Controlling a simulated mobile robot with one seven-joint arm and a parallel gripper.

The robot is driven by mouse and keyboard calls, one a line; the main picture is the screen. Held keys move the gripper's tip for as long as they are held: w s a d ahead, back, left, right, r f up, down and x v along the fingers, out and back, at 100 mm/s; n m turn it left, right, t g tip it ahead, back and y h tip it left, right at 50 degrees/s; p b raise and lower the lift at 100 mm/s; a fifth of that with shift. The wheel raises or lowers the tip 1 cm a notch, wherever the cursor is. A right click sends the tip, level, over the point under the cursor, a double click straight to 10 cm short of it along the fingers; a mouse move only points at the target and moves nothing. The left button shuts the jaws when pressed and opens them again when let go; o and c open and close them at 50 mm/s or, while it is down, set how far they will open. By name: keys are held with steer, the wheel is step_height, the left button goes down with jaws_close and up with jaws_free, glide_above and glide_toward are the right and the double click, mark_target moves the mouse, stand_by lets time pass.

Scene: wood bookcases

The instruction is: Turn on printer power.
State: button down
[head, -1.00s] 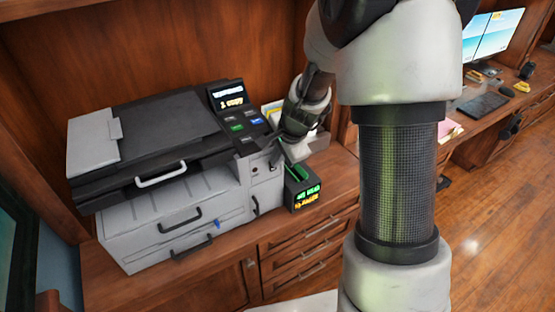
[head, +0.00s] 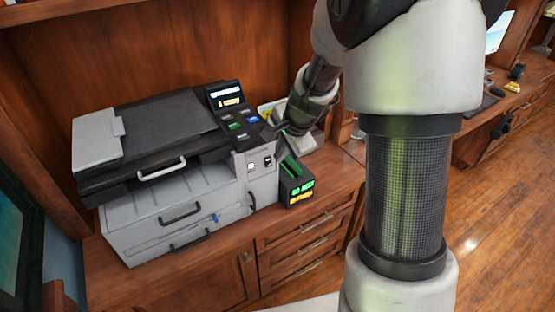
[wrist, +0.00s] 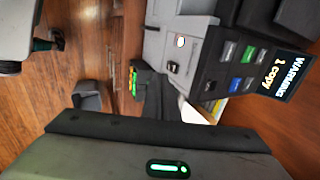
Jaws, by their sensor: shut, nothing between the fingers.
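The grey and black printer (head: 160,170) stands on the wooden counter. Its screen (head: 228,99) is lit; in the wrist view the screen (wrist: 283,76) reads "WARMING 1 copy". On the light front panel beside the buttons are a dark rocker switch (head: 267,161) and a pale square with an orange edge (head: 250,166); the wrist view also shows the switch (wrist: 173,67) and square (wrist: 180,41). My gripper (head: 279,128) is shut and empty, just above and behind the switch, apparently clear of it. Its fingertips are small and hard to make out.
A dark box with green and yellow lit text (head: 300,188) stands close to the printer's right side. A tray with papers (head: 305,140) is behind my gripper. The wood cabinet wall rises behind. Open floor (head: 490,230) lies to the right.

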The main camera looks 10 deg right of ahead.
step_height(320, 180, up, 7)
steer(key=shift+s+d+p, duration=0.15)
steer(key=shift+s+p, duration=0.1)
steer(key=shift+p, duration=0.15)
steer(key=s+a+r+n, duration=0.2)
steer(key=s+r+n, duration=0.5)
steer(key=s+r, duration=0.3)
steer(key=s+r+n+h, duration=0.1)
steer(key=s+n, duration=0.6)
steer(key=s, duration=0.7)
steer(key=shift+s+d+r+t+h, duration=0.15)
steer(key=shift+s+d+t+h, duration=0.15)
steer(key=shift+s+d, duration=0.1)
